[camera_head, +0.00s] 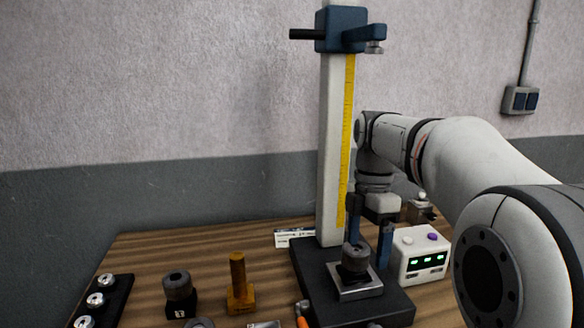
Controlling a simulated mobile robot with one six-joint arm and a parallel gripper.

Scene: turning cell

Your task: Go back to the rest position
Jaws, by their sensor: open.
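A dark grey ring-like part (355,256) sits on a dark block on a metal plate (358,290) on the stand's black base (318,272). The fingers are close above and beside this part; I cannot tell whether they touch it.
A blue head (342,30) with a side arm tops the column. A white box with green displays (421,254) stands right of the base. On the wooden table (215,245) at left are a brass-coloured post (238,275), another grey ring part (178,287) and a black rack (112,298).

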